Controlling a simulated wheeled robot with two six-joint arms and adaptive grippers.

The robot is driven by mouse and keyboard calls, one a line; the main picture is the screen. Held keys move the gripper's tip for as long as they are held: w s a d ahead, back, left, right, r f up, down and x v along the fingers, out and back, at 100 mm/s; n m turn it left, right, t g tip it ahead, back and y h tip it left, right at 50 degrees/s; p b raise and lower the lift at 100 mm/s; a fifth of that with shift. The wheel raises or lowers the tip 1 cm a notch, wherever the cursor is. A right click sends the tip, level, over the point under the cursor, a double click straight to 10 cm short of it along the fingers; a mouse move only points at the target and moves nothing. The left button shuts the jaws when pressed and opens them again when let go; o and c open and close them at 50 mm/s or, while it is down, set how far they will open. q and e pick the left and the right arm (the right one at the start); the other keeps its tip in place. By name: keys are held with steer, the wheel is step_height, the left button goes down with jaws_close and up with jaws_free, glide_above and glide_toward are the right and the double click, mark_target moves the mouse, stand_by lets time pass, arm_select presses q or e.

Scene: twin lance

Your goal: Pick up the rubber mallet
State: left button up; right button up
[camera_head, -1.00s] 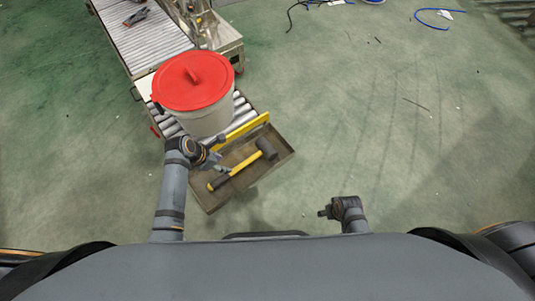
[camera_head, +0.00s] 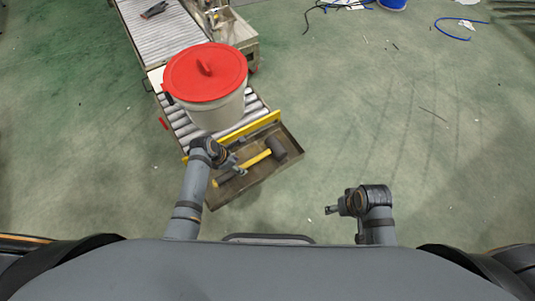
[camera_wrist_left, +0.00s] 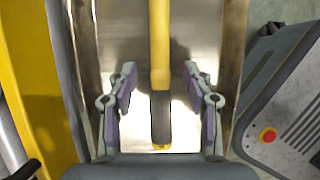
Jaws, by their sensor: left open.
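The rubber mallet has a black head (camera_head: 277,148) and a yellow handle (camera_head: 257,158) with a dark grip end. It lies in a shallow metal tray (camera_head: 262,177) in the head view. My left gripper (camera_head: 238,166) is over the handle, nearer its grip end. In the left wrist view the yellow handle (camera_wrist_left: 160,45) runs between the two open fingers of the left gripper (camera_wrist_left: 160,80), with a gap on both sides. The mallet head is outside the wrist view. My right gripper (camera_head: 331,209) is off to the right, away from the tray, too small to read.
A white bucket with a red lid (camera_head: 207,72) stands on the roller conveyor (camera_head: 187,127) just behind the tray. A yellow bar (camera_head: 250,129) edges the tray's back side. Open green floor (camera_head: 390,130) lies to the right, with blue and black cables (camera_head: 455,30) farther back.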

arm_select(q)
steer(key=b+x, duration=0.1)
steer(key=x, duration=0.1)
steer(key=shift+d+f, duration=0.1)
steer(key=shift+f, duration=0.3)
steer(key=shift+r, duration=0.1)
jaws_close()
